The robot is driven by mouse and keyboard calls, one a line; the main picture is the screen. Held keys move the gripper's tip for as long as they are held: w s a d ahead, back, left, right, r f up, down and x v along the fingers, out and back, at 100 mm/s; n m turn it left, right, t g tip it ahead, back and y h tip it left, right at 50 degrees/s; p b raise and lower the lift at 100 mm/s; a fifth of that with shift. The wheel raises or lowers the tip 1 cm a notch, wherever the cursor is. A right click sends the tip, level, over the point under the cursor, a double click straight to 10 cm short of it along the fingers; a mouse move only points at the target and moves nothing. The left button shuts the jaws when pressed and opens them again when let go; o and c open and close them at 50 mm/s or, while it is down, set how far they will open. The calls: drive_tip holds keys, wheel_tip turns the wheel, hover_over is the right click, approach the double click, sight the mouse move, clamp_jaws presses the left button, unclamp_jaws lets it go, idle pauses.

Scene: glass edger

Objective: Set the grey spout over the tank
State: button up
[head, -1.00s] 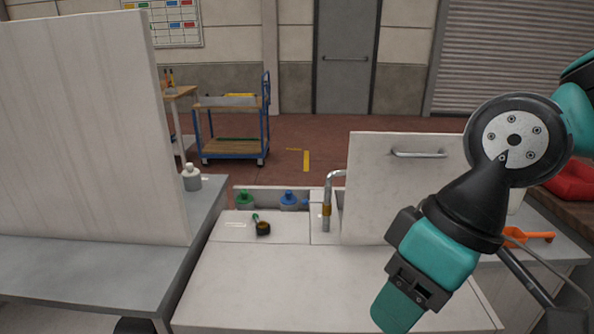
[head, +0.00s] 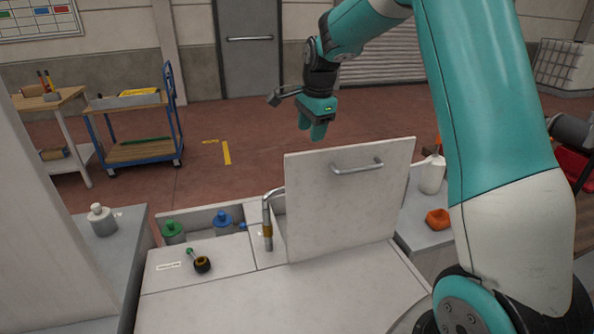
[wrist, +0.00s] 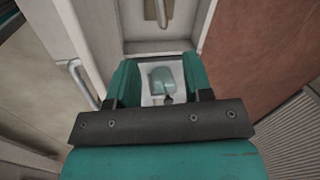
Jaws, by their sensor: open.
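The grey spout (head: 267,222) is a bent metal pipe with a brass collar, upright at the left edge of a raised pale panel (head: 340,210). Part of a pipe, likely the spout, shows at the top of the wrist view (wrist: 158,12). The tank (wrist: 152,98) appears as a pale recess behind the panel, with a teal-grey object in it; the panel hides it in the head view. My gripper (head: 312,132) is open and empty, pointing down above and behind the panel's top edge. In the wrist view its fingers (wrist: 160,83) frame the recess.
The panel's bar handle (head: 358,166) faces me. Green-capped (head: 173,232) and blue-capped (head: 222,222) bottles stand left of the spout. A small black and green tool (head: 201,264) lies in front. A white bottle (head: 432,175) and orange item (head: 437,219) are right.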

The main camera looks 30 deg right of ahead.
drive_tip(key=w+f+p, duration=0.1)
drive_tip(key=f, duration=0.4)
drive_tip(key=w+f+p, duration=0.1)
drive_tip(key=f+p, duration=0.1)
drive_tip(key=f, duration=0.4)
drive_tip(key=w+f+p, duration=0.1)
drive_tip(key=f, duration=0.4)
drive_tip(key=shift+w+d+f, duration=0.1)
drive_tip(key=shift+w+f, duration=0.1)
drive_tip(key=shift+f, duration=0.2)
clamp_jaws()
drive_tip(key=shift+s, duration=0.1)
